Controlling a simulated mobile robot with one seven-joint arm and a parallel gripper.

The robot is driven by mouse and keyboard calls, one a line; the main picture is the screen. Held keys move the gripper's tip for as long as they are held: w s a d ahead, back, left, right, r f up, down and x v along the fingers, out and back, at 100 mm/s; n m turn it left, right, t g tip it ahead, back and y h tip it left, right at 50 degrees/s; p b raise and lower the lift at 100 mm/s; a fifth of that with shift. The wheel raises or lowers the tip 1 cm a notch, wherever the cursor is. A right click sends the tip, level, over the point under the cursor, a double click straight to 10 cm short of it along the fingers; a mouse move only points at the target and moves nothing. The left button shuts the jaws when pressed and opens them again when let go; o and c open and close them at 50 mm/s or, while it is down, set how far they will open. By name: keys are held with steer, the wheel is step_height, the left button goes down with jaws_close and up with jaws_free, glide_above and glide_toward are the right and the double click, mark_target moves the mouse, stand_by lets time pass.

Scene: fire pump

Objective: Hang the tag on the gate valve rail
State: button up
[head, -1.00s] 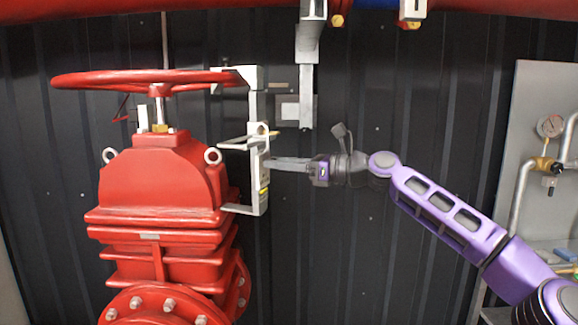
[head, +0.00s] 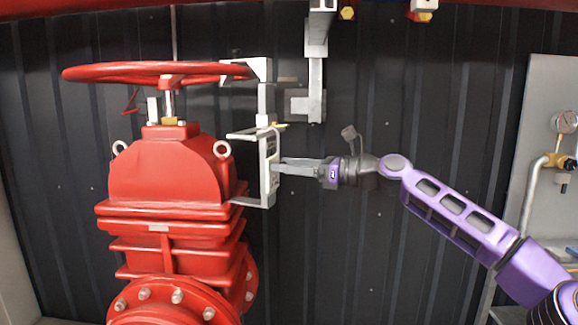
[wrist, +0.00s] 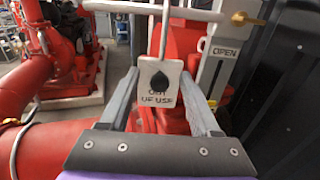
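The tag (wrist: 158,92) is a small pale plate with a black mark and the words "OUT OF USE". In the wrist view it hangs upright from a thin grey wire hook (wrist: 164,35) that passes in front of a pale horizontal rail (wrist: 140,8). Whether the hook is seated over the rail is cut off at the top. My gripper (wrist: 161,75) has its two grey fingers apart, one on each side of the tag; contact is unclear. In the head view my gripper (head: 276,168) is beside the pale bracket (head: 268,175) right of the red gate valve (head: 170,170).
The valve's red handwheel (head: 150,72) is above left. A grey hanging post (head: 315,85) is above the gripper. The dark wall (head: 400,110) is behind.

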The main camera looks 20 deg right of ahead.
steer(key=shift+d, duration=0.1)
steer(key=v, duration=1.7)
